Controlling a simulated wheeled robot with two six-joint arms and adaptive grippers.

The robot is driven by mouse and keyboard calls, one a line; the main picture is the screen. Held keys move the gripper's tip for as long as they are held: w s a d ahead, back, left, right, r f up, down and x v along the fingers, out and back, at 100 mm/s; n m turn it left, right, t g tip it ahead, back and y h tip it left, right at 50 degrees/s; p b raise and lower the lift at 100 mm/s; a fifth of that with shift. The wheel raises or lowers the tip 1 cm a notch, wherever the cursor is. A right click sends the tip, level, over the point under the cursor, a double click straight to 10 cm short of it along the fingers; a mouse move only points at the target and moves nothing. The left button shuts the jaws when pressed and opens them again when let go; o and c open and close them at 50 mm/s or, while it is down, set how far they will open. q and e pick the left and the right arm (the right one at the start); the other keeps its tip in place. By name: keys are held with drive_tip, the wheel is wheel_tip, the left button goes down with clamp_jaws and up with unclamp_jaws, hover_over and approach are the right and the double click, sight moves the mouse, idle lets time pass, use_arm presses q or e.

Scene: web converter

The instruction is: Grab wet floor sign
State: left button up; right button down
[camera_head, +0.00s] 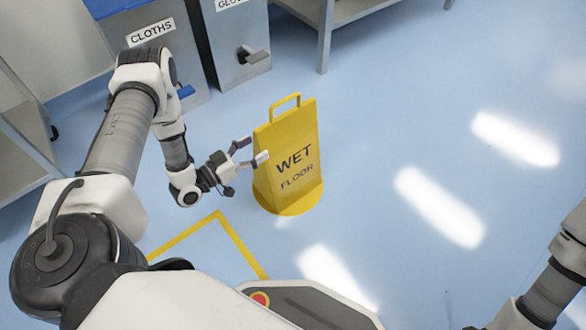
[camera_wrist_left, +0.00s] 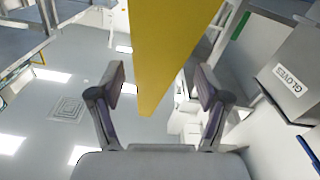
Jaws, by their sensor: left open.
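The yellow wet floor sign (camera_head: 298,153) stands upright on the blue floor in the head view, with a loop handle on top and a round yellow base. My left gripper (camera_head: 251,152) is at the sign's left side, at its upper part, with its fingers pointing toward it. In the left wrist view, the sign's yellow panel (camera_wrist_left: 168,50) shows in line with the gap between the two open fingers (camera_wrist_left: 160,85). I cannot tell whether a finger touches the sign. Part of my right arm shows at the lower right, but its gripper is out of view.
A bin labelled CLOTHS (camera_head: 160,62) and a grey bin labelled GLOVES (camera_head: 236,50) stand behind my left arm. A metal table (camera_head: 340,12) is at the back. Yellow floor tape (camera_head: 240,243) lies in front of the sign. Floor to the right is clear.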

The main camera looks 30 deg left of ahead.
sight(274, 136)
use_arm(q)
drive_tip(key=b+x, duration=0.3)
drive_tip(key=x, duration=0.3)
drive_tip(key=shift+w+d+f+b, duration=0.15)
drive_tip(key=shift+d+b, duration=0.1)
drive_tip(key=shift+b, duration=0.15)
drive_tip(key=shift+w+r, duration=0.15)
drive_tip(key=shift+r, duration=0.05)
drive_tip(key=shift+c, duration=0.3)
drive_tip(key=shift+r, duration=0.1)
clamp_jaws()
